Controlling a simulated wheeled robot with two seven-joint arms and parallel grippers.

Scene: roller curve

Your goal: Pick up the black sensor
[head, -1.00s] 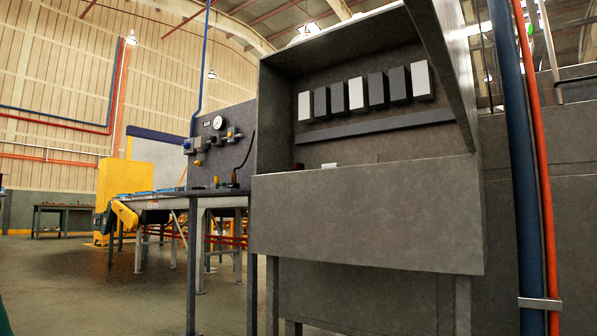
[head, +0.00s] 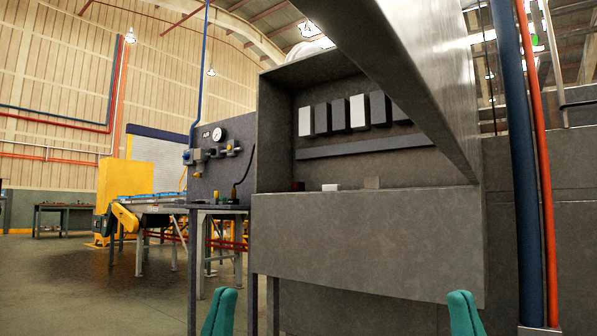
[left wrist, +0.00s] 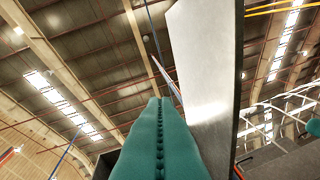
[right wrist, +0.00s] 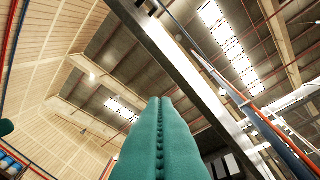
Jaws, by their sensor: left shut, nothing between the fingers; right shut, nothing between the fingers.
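I cannot pick out a black sensor for certain. Inside the open grey cabinet (head: 350,235), a dark small item (head: 298,186), a white block (head: 330,187) and a grey block (head: 372,182) show just above the front wall. My left gripper (head: 219,312) and right gripper (head: 463,312) are teal, shut and empty, low in front of the cabinet and apart from it. In the left wrist view the left fingers (left wrist: 158,135) point up beside a grey panel; in the right wrist view the right fingers (right wrist: 160,135) point up toward the roof.
A large grey slanted panel (head: 400,70) crosses the cabinet's upper right and hides part of a row of white and dark blocks (head: 338,115). A side table (head: 205,208) with small items stands left. Blue and orange pipes (head: 520,170) rise at right. Floor is open at left.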

